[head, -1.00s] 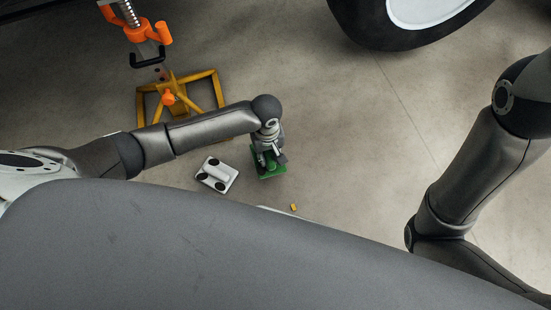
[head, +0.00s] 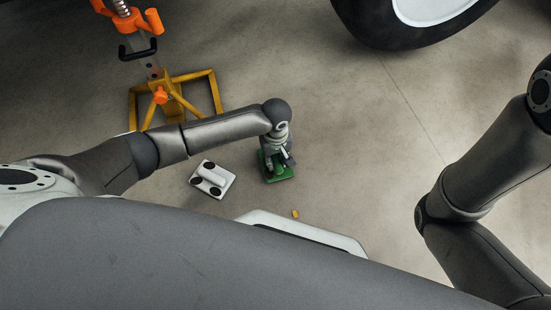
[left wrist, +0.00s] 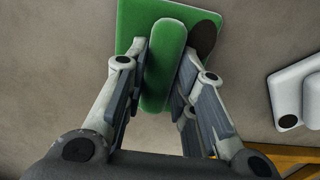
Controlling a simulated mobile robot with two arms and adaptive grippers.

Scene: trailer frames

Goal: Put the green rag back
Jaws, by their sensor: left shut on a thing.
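The green rag (head: 287,174) shows as a flat green plate with a raised ridge, and a dark round spot on it shows in the left wrist view. My left gripper (head: 276,163) is over it, fingers pointing down. In the left wrist view, the two fingers of my left gripper (left wrist: 164,58) close on both sides of the ridge of the green rag (left wrist: 130,15). I cannot tell whether it touches the floor or hangs just above it. My right arm shows at the right, but its gripper is out of view.
A white plate (head: 225,184) with dark round spots and a ridge lies left of the green one. A small yellow piece (head: 295,214) lies nearer. A yellow jack stand (head: 214,90) with orange handles stands behind my left arm. A tyre (head: 375,30) is at the top. Bare floor lies to the right.

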